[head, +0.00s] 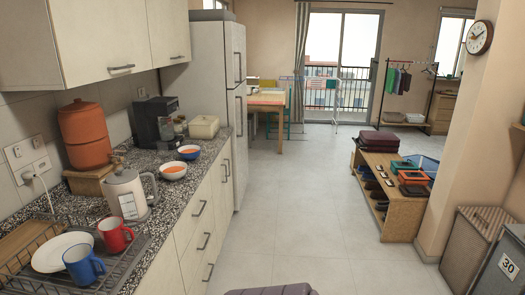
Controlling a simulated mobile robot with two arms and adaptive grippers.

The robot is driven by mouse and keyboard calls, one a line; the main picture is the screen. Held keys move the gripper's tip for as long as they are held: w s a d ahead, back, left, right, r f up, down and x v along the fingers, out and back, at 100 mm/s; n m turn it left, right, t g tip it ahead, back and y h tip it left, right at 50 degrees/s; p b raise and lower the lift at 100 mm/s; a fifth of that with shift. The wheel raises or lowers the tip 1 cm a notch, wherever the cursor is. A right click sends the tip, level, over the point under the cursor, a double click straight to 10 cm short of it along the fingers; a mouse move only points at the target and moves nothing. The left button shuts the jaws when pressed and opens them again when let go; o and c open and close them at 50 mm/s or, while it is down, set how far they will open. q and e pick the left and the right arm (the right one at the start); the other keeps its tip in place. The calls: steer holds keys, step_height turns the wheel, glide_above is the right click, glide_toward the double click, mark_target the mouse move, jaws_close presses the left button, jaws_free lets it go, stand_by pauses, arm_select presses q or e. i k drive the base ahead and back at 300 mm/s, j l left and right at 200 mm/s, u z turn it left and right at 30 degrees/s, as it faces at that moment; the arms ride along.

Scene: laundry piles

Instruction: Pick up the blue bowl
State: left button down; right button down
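A small bowl with a blue outside (189,157) and orange contents stands upright on the speckled kitchen counter, left of centre in the head view. A second, paler bowl (173,176), also with orange contents, stands just nearer and to its left. The two are close together, and I cannot tell whether they touch. Neither of my grippers is in view, so their state is hidden.
The counter (150,236) also holds a kettle (127,195), an orange container (84,133), a cream box (203,127), a coffee machine (153,117) and a dish rack with a plate, a red mug and a blue mug (84,266). The floor (285,195) alongside is clear. A low shoe bench (402,217) stands right.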

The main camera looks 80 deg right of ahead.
mark_target(190, 154)
steer(key=z, duration=2.1)
steer(key=i+l+u, duration=0.1)
steer(key=u, duration=0.35)
steer(key=i+l+u, duration=0.15)
steer(key=u, duration=0.3)
steer(key=i+l+u, duration=0.2)
steer(key=u, duration=0.2)
